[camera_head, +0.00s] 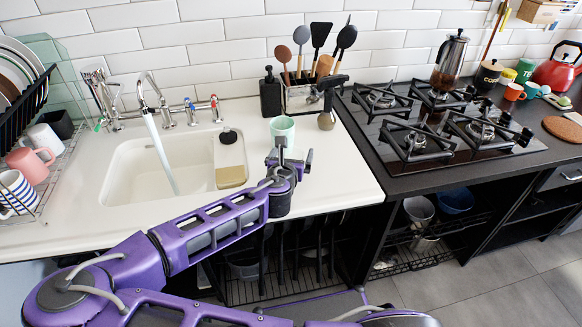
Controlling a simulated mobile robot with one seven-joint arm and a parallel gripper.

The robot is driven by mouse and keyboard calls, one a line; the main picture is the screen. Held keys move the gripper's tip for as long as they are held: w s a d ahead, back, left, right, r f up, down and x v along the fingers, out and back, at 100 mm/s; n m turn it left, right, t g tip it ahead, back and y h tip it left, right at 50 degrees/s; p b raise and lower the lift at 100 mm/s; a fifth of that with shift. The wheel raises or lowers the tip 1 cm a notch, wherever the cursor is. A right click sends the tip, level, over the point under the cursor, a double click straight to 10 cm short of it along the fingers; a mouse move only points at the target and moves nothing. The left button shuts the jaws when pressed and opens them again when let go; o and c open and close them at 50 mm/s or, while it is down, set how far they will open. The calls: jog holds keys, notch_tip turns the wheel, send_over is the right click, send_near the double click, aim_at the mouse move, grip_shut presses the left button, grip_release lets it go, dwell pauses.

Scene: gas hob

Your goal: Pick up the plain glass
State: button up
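A pale green, plain-looking tumbler (283,127) stands upright on the white counter, right of the sink and in front of the utensil holder. It is the nearest match for the plain glass; I cannot tell whether it is glass. My gripper (294,153) is just in front of it on the near side, above the counter. Its two fingers show apart, with nothing seen between them. The lower part of the tumbler is partly hidden by my gripper, and I cannot tell whether they touch.
The sink (150,170) with running water lies to the left. A utensil holder (303,97) and a black bottle (270,95) stand behind the tumbler. The gas hob (440,130) is to the right, with a coffee pot (450,62) at its back. A dish rack with mugs is far left.

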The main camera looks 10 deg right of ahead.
jog(key=c, duration=1.4)
